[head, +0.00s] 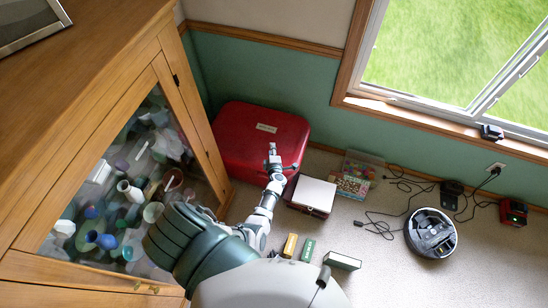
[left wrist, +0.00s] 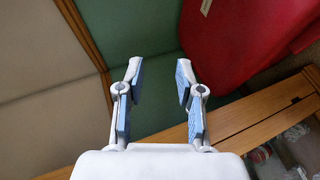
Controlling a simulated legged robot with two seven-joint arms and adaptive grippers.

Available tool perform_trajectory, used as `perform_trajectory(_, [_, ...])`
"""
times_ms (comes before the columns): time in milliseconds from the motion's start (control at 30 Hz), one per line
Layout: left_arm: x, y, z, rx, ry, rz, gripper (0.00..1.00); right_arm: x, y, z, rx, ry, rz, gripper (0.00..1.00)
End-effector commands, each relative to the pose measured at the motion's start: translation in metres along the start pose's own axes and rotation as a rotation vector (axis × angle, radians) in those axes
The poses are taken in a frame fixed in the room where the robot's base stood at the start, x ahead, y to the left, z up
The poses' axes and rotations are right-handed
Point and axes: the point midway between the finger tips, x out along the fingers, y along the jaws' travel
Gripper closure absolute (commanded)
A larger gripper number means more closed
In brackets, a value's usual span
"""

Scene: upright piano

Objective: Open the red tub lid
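The red tub (head: 237,135) stands on the floor in the corner between the wooden cabinet and the green wall. Its red lid lies shut on top and has a pale label. In the left wrist view the red tub (left wrist: 245,40) fills the upper right. My left gripper (head: 272,152) appears over the right part of the lid in the head view; its height above it is hard to tell. In the left wrist view the left gripper (left wrist: 160,72) is open, with nothing between its fingers and the green wall behind them. My right gripper is not in view.
The glass-fronted wooden cabinet (head: 75,115) stands close on the tub's left. A white-topped box (head: 314,192) and a clear bin of colourful items (head: 358,172) stand to its right. A round robot vacuum (head: 431,233) and cables lie farther right on open carpet.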

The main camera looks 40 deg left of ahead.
Motion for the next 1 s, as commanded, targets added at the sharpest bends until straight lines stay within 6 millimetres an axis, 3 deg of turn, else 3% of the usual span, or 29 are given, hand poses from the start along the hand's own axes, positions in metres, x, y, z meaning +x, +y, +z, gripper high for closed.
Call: perform_trajectory(1000, [-0.076, 0.019, 0.0, 0.001, 0.001, 0.001, 0.64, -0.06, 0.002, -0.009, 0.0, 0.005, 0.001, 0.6])
